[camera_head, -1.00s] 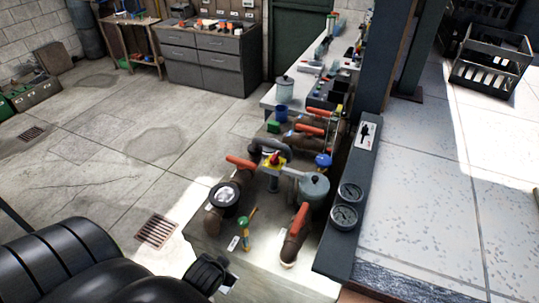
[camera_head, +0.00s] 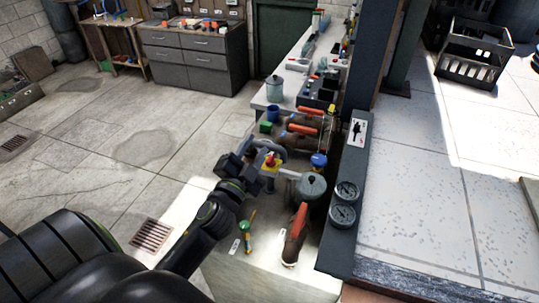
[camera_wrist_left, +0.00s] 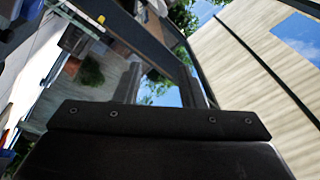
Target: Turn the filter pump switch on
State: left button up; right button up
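My left gripper (camera_head: 240,168) is over the pipework, close to the red knob; contact cannot be told. In the left wrist view its two fingers (camera_wrist_left: 165,88) stand apart with nothing between them. My right gripper is not in view.
A grey lidded filter pot (camera_head: 311,187), red-handled valves (camera_head: 300,218) and a blue cap (camera_head: 319,160) crowd the pump. Two round gauges (camera_head: 343,215) sit on the ledge. A cluttered bench (camera_head: 268,98) runs behind. The concrete floor (camera_head: 90,150) at left is open.

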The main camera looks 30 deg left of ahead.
pick_arm(q)
jog(key=w+d+r+m+t+h, duration=0.2)
jog(key=w+d+r+m+h, duration=0.1)
jog(key=d+r+m+h, duration=0.75)
jog(key=d+f+m+g+h, duration=0.25)
jog(key=m+g+h, duration=0.35)
jog(key=m, duration=0.4)
jog(key=m+g+y+b, duration=0.5)
jog(key=g+y+b, duration=0.5)
jog(key=g+y, duration=0.3)
send_over(270, 158)
jog(key=s+d, duration=0.1)
jog(key=s, duration=0.2)
notch_tip(270, 158, down, 14)
jog(key=f+t, duration=0.1)
jog(key=shift+y, duration=0.35)
jog(key=p+x, duration=0.2)
jog(key=x, duration=0.4)
jog(key=shift+w+a, duration=0.1)
jog(key=shift+w, duration=0.05)
jog(key=shift+w+f, duration=0.2)
jog(key=shift+f, duration=0.4)
